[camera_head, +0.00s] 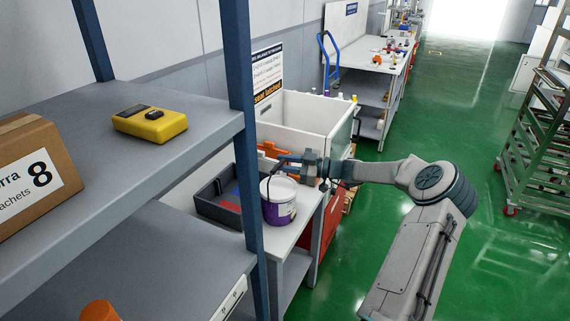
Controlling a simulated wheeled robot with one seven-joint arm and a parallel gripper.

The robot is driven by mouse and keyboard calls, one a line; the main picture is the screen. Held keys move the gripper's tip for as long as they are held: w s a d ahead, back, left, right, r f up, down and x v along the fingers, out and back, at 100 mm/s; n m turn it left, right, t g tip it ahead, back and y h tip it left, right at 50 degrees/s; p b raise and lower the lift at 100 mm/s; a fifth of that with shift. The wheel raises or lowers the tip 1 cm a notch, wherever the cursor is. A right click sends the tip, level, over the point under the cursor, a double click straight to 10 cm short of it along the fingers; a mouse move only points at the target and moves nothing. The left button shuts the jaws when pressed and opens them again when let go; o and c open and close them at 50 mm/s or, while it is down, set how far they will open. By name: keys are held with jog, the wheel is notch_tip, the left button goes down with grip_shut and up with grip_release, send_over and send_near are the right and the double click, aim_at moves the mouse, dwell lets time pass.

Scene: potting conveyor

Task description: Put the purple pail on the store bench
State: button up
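The purple pail (279,208) has a white lid and a pale label. It appears to stand upright on a light-topped side table (293,239), beside a dark grey tray. My gripper (279,168) reaches in from the right at the pail's lid, with dark fingers pointing left. Thin dark shapes at the lid could be fingers or a bail handle, so whether it grips the pail is unclear. A bench (370,56) with a blue sign on its back panel stands farther off; the sign is too small to read, so I cannot tell if it is the store bench.
A shelf rack (200,135) fills the left foreground, with a yellow device (150,123) and a cardboard box (35,170) on it. A white bin (310,108) stands behind the tray (222,200). A blue-handled cart (328,60) is beyond.

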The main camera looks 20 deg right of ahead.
jog(key=shift+r, duration=0.2)
jog(key=b+v, duration=0.3)
jog(key=v, duration=0.9)
jog(key=shift+b, duration=0.3)
jog(key=shift+f, duration=0.1)
